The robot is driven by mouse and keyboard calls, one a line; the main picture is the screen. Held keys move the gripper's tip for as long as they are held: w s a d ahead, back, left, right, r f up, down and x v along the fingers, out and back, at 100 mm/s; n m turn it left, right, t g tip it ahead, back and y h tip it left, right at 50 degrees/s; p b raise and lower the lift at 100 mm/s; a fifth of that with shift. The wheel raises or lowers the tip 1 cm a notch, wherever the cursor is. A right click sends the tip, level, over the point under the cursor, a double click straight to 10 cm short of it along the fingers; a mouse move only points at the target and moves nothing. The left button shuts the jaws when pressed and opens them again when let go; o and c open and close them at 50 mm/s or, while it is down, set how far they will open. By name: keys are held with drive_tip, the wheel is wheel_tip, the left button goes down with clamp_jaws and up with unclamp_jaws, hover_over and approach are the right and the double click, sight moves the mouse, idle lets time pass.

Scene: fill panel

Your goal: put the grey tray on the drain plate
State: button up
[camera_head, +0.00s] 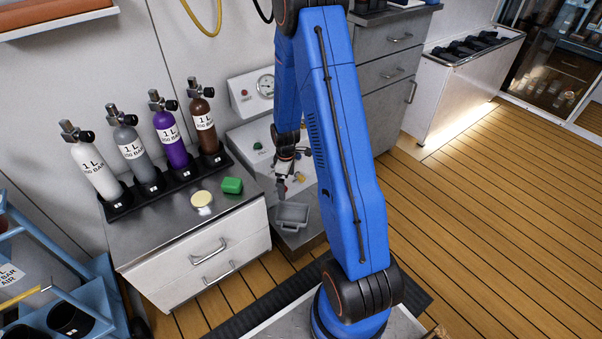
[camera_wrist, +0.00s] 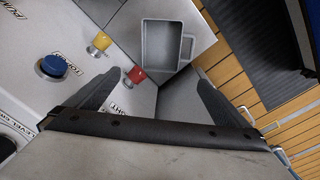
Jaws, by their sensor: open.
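The grey tray (camera_head: 293,223) is a small, empty, open box in front of the fill panel. It also shows in the wrist view (camera_wrist: 165,47), upright, with a loop handle on its right side. A darker grey plate (camera_head: 313,228), which looks like the drain plate, lies under or just beneath the tray; it shows around the tray in the wrist view (camera_wrist: 204,18). I cannot tell whether the tray touches it. My gripper (camera_head: 282,190) is above and just behind the tray. In the wrist view its fingers (camera_wrist: 159,76) are apart, with nothing between them, short of the tray.
The panel has a blue button (camera_wrist: 53,66), a yellow knob (camera_wrist: 101,41) and a red knob (camera_wrist: 136,75) close by. A cabinet at left holds several gas cylinders, a green box (camera_head: 232,185) and a pale yellow disc (camera_head: 202,198). Wooden floor at right is open.

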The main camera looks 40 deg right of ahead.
drive_tip(key=s+a+r+m+t, duration=0.1)
drive_tip(key=s+a+r, duration=0.2)
drive_tip(key=r, duration=0.6)
drive_tip(key=s+a+r+m, duration=0.2)
drive_tip(key=s+a+r, duration=0.1)
drive_tip(key=r, duration=0.7)
drive_tip(key=s+a+r+m+t, duration=0.15)
drive_tip(key=s+r, duration=0.25)
drive_tip(key=r, duration=0.5)
drive_tip(key=s+a+r+m, duration=0.1)
drive_tip(key=s+a+r, duration=0.1)
drive_tip(key=s+r, duration=0.2)
drive_tip(key=s+a+r+m+t, duration=0.1)
drive_tip(key=s+r, duration=0.3)
drive_tip(key=s, duration=0.6)
drive_tip(key=s+a+r+m, duration=0.1)
drive_tip(key=s+a+r, duration=0.2)
drive_tip(key=s, duration=0.4)
drive_tip(key=shift+a+r+m+t, duration=0.25)
drive_tip(key=shift+r+m+t, duration=0.1)
drive_tip(key=shift+r, duration=0.1)
